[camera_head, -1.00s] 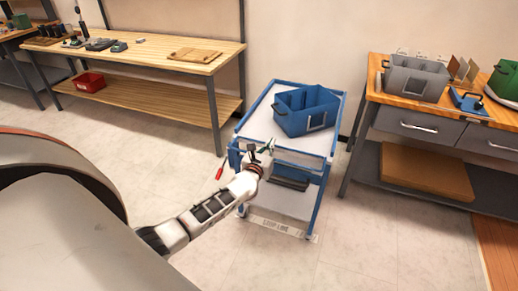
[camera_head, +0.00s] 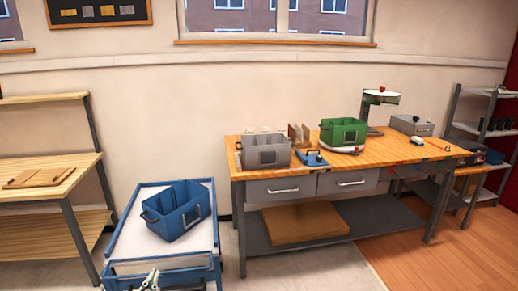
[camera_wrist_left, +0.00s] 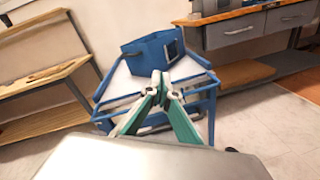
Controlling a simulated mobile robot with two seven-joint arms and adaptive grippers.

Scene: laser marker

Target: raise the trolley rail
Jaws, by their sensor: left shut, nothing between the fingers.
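The trolley (camera_head: 130,240) has a blue frame and a white top and stands at the lower left of the head view. It also shows in the left wrist view (camera_wrist_left: 122,82). A blue bar (camera_head: 172,263) runs along its near end; whether this rail is raised or lowered I cannot tell. My left gripper (camera_head: 151,278) is at the trolley's near end, partly cut off by the lower edge. In the left wrist view, its green-sided fingers (camera_wrist_left: 160,80) meet at the tips, shut and empty, in front of the trolley top. Contact with the bar is unclear. My right gripper is out of view.
A blue bin (camera_head: 178,210) sits on the trolley top. A workbench (camera_head: 400,150) with a grey bin (camera_head: 265,153) and a green bin (camera_head: 342,132) stands close to the right. Another wooden bench (camera_head: 70,168) is at the left. Floor shows between them.

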